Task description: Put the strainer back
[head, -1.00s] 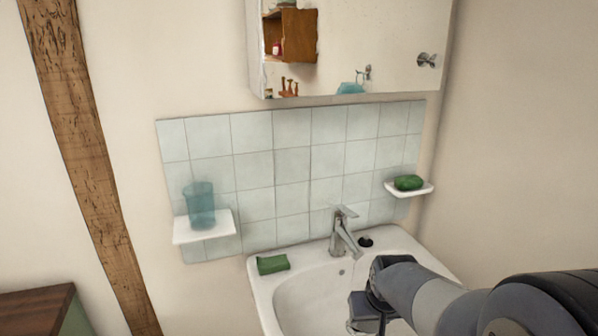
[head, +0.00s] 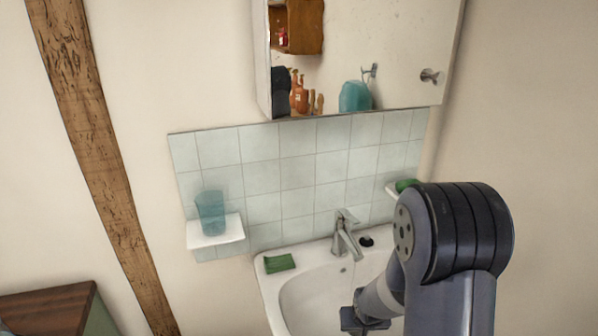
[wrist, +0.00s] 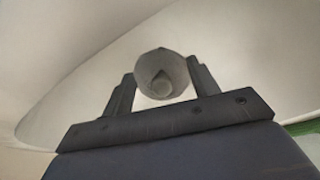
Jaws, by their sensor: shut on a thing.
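In the wrist view my gripper (wrist: 162,88) is shut on a small round grey thing, which I take for the strainer (wrist: 160,66). It has a rounded rim and a pointed middle, and sits between the two dark fingers. Pale sink surface fills the view behind it. In the head view my gripper (head: 365,320) is low over the white washbasin (head: 305,296), at the bottom edge of the picture. The strainer and fingertips are hidden there. The drain is not visible.
A chrome tap (head: 346,236) and a small dark round thing (head: 366,241) are on the basin's back rim. A green sponge (head: 279,263) lies on the left rim. A blue cup (head: 210,212) stands on a left shelf (head: 215,233). A mirror cabinet (head: 400,60) hangs above.

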